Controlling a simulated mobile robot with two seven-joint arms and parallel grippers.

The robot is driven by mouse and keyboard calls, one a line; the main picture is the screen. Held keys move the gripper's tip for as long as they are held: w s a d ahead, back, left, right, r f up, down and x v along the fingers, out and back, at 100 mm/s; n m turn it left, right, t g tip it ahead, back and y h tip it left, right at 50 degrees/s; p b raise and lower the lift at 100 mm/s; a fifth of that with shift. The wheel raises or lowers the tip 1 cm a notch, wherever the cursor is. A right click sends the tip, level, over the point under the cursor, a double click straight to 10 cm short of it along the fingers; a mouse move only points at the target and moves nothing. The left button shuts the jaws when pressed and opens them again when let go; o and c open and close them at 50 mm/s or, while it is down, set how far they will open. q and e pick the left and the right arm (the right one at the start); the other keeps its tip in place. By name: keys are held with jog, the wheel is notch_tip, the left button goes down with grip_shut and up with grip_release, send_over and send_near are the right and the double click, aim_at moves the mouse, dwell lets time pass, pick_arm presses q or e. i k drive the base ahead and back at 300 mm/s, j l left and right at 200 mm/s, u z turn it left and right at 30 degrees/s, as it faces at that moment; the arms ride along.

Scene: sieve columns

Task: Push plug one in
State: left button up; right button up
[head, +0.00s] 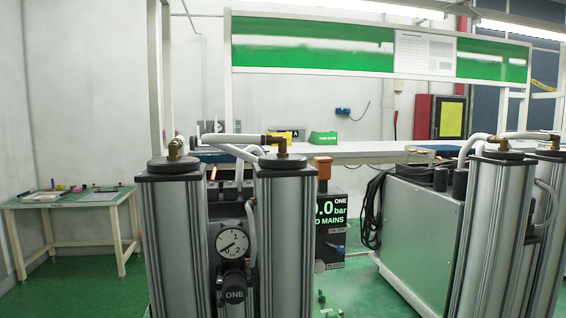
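A black knob or cap labelled ONE (234,293) sits low between two silver columns, under a round white pressure gauge (231,242). A black panel (331,225) right of these columns shows green text that includes "ONE", "bar" and "MAINS"; its left edge is hidden by a column. An orange block (323,168) stands at the top of this panel. A blue part (340,248) juts from its lower face. I cannot tell which part is plug one or how far in it sits. Neither gripper is in view.
The left column (172,240) and middle column (284,240) stand close in front, joined on top by a white hose (222,139). A grey cabinet (425,225) and more columns (490,240) stand to the right. A small table (75,207) stands left; green floor shows between.

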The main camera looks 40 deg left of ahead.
aim_at(323, 164)
jog(key=i+l+u, duration=0.15)
jog(key=u, duration=0.2)
jog(key=i+l+u, duration=0.1)
jog(key=l+u, duration=0.25)
jog(key=i+l+u, duration=0.1)
jog(key=l+u, duration=0.25)
